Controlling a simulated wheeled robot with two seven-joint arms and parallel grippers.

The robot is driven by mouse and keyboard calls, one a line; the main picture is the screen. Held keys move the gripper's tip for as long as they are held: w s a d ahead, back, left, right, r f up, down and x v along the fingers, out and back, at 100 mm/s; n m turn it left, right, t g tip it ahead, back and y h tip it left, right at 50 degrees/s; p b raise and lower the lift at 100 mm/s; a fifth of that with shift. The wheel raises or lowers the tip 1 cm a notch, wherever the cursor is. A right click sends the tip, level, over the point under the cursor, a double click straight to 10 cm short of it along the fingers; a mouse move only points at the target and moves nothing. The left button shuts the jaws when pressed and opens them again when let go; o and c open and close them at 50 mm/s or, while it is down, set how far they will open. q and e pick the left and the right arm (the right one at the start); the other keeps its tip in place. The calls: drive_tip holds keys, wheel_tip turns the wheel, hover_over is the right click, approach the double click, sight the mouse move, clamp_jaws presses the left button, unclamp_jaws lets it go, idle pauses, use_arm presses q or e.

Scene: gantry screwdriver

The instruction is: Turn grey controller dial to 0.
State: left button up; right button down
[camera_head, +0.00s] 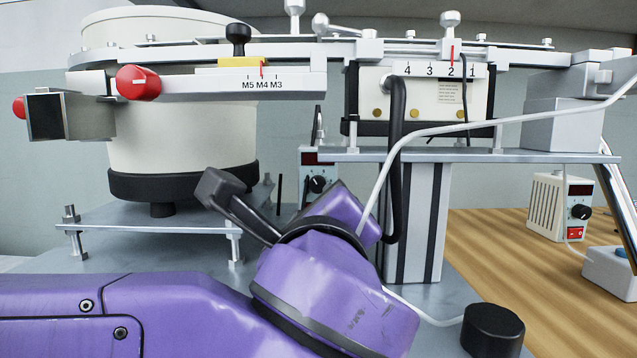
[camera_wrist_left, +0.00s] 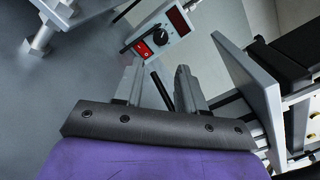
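The controller behind the work stand is a light grey box (camera_head: 318,160) with a dark red display and a black dial (camera_head: 318,184); my arm hides its lower part. A controller box (camera_wrist_left: 180,35) with display, black dial (camera_wrist_left: 160,33) and red switch (camera_wrist_left: 143,50) also shows in the left wrist view, just beyond my fingertips. The dial's setting is too small to read. My left gripper (camera_wrist_left: 160,75) is open, its fingers apart and empty, short of the controller. My right gripper is not in view.
A second, paler controller (camera_head: 560,205) stands on the wooden table (camera_head: 490,260) at right. A grey post (camera_head: 415,220) and shelf (camera_head: 480,155) stand right of my wrist, with a black hose (camera_head: 393,150) and pale cable. A bowl feeder (camera_head: 180,130) stands left.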

sight(318, 187)
use_arm(q)
drive_tip(key=shift+w, duration=0.65)
drive_tip(key=w+b, duration=0.1)
drive_tip(key=w, duration=0.8)
drive_tip(key=shift+w+b, duration=0.3)
drive_tip(key=shift+w, duration=0.05)
clamp_jaws()
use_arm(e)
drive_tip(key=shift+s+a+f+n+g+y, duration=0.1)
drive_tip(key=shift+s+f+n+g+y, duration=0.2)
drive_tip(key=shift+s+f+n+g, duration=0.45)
